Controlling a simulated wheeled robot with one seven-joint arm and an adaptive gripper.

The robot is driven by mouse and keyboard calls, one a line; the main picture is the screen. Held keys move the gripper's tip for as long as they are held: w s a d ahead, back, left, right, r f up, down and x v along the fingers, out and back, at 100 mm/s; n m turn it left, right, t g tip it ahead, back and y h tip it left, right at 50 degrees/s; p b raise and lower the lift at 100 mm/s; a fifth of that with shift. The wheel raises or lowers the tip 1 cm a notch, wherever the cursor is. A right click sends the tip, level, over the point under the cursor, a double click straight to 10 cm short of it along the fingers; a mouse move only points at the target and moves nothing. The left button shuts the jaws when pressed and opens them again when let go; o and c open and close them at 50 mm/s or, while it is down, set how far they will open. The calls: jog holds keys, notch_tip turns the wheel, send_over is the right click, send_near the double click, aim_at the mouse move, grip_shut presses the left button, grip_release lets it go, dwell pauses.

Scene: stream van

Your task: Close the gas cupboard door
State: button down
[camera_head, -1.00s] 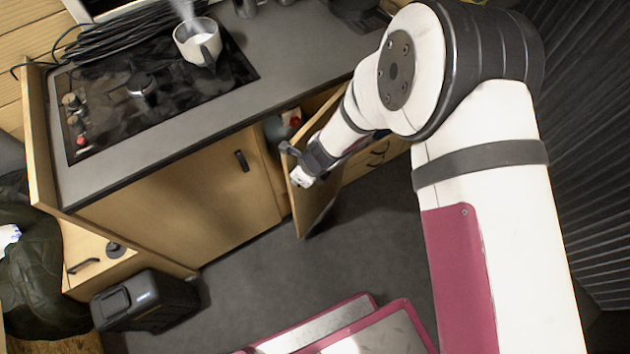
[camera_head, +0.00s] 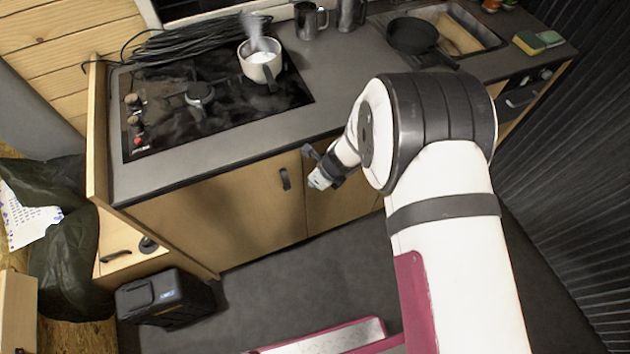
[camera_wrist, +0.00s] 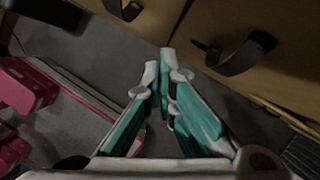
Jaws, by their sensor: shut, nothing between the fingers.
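The gas cupboard door (camera_head: 345,202) is a light wood panel under the worktop, right of a wider wooden door (camera_head: 215,218). It looks in line with the cabinet front, with no opening showing beside it; my arm hides its upper part, so I cannot tell whether it sits fully flush. My gripper (camera_head: 315,180) is shut and empty in front of the door's left part. In the wrist view the teal fingers of my gripper (camera_wrist: 160,58) meet at their tips near the wooden fronts. A dark handle (camera_wrist: 240,58) is to their right. Contact is unclear.
The worktop above carries a hob (camera_head: 215,95) with a steaming pot (camera_head: 259,66), and a pan (camera_head: 412,37) near the sink. A black case (camera_head: 165,298) stands on the floor at left. The grey floor (camera_head: 300,285) before the cupboards is clear.

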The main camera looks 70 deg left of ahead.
jog(key=shift+r, duration=0.1)
jog(key=v, duration=1.1)
jog(key=shift+d+r, duration=0.15)
jog(key=shift+r, duration=0.2)
jog(key=shift+w, duration=0.15)
